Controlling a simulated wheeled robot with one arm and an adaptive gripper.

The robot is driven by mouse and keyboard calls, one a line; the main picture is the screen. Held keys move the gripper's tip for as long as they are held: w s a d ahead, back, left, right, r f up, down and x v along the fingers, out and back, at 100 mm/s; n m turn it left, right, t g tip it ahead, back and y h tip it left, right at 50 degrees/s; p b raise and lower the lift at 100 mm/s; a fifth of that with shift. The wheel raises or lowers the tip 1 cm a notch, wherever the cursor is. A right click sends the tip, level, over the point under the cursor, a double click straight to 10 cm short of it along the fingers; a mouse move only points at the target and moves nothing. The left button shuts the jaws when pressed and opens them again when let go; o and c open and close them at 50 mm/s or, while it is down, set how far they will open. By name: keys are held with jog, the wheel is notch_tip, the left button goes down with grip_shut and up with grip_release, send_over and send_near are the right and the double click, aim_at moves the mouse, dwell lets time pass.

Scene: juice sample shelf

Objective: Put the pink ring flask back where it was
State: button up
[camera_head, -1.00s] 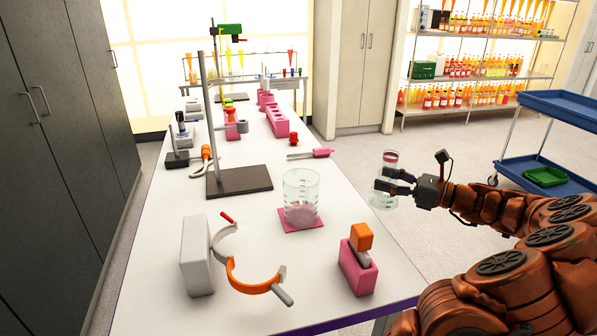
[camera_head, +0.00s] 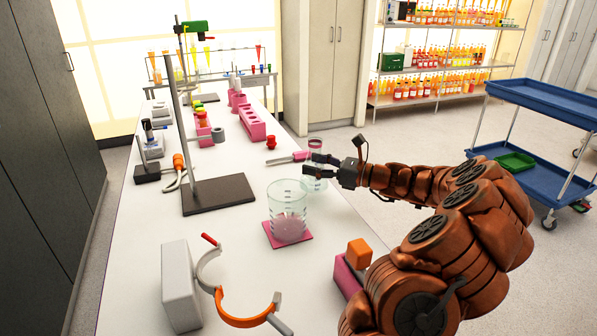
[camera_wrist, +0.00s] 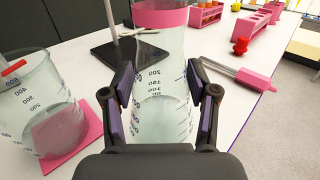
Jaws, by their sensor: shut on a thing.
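The pink ring flask (camera_wrist: 161,72) is clear glass with volume marks and a pink band round its neck. It is upright between the fingers of my gripper (camera_wrist: 162,105), which is shut on it. In the head view the flask (camera_head: 314,181) is at the right edge of the white table, with my gripper (camera_head: 322,166) coming in from the right. I cannot tell whether its base touches the table. A beaker (camera_head: 287,208) stands on a pink mat (camera_head: 304,238) to its lower left. The beaker also shows at the left in the wrist view (camera_wrist: 30,95).
A retort stand base (camera_head: 222,194) is left of the flask. A pink-handled tool (camera_head: 298,156) and a red stopper (camera_head: 271,142) lie beyond it. A pink block with an orange top (camera_head: 358,252) and an orange ring clamp (camera_head: 245,318) are in front. A blue cart (camera_head: 540,165) stands right.

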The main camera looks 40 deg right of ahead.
jog(key=x, duration=0.4)
jog(key=shift+w+d+f, duration=0.15)
jog(key=shift+w+f+p, duration=0.2)
jog(key=shift+f, duration=0.45)
jog(key=shift+w+f+p, duration=0.15)
jog(key=shift+w+f, duration=0.05)
jog(key=shift+f, duration=0.95)
jog(key=o, duration=1.4)
jog(key=shift+f, duration=0.1)
jog(key=shift+o, duration=0.2)
jog(key=b+v, duration=0.1)
jog(key=v, duration=1)
jog(key=shift+s, duration=0.45)
